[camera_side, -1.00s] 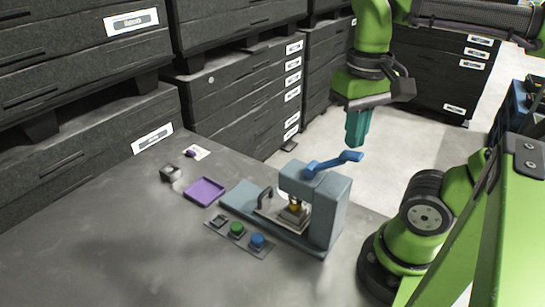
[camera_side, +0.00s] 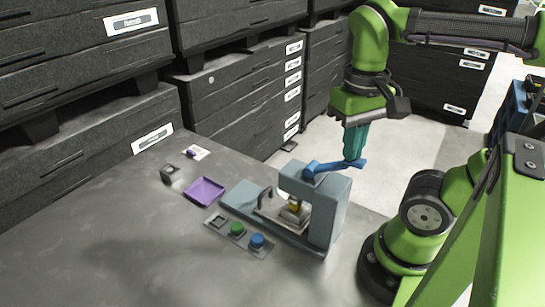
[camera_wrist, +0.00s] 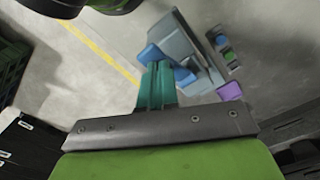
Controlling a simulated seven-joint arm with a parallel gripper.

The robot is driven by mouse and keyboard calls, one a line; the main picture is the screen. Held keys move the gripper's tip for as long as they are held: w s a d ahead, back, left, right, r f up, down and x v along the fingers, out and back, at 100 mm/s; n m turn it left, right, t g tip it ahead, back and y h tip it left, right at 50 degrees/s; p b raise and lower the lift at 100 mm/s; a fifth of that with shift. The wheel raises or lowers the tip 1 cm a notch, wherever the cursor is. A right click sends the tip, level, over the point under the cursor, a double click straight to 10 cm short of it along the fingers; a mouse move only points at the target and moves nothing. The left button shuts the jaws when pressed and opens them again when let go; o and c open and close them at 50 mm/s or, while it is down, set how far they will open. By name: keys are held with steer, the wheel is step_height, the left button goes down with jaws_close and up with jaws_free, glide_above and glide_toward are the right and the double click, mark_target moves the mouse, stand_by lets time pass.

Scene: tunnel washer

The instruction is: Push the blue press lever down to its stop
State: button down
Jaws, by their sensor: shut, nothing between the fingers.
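The blue press lever (camera_side: 335,166) sticks out to the right from the top of the grey press (camera_side: 328,205). A light plate with a small yellowish part (camera_side: 294,210) sits under the press head.
A panel with a green button (camera_side: 237,229) and a blue button (camera_side: 257,240) lies in front of the press. A purple tray (camera_side: 205,191) and a small grey block (camera_side: 171,174) are to the left. Dark storage boxes stand behind. The table's front left is clear.

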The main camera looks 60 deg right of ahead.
steer(key=shift+f, duration=0.1)
steer(key=shift+s+f, duration=0.35)
steer(key=shift+f, duration=0.15)
stand_by(0.3)
steer(key=shift+s+f, duration=0.25)
steer(key=shift+f, duration=0.3)
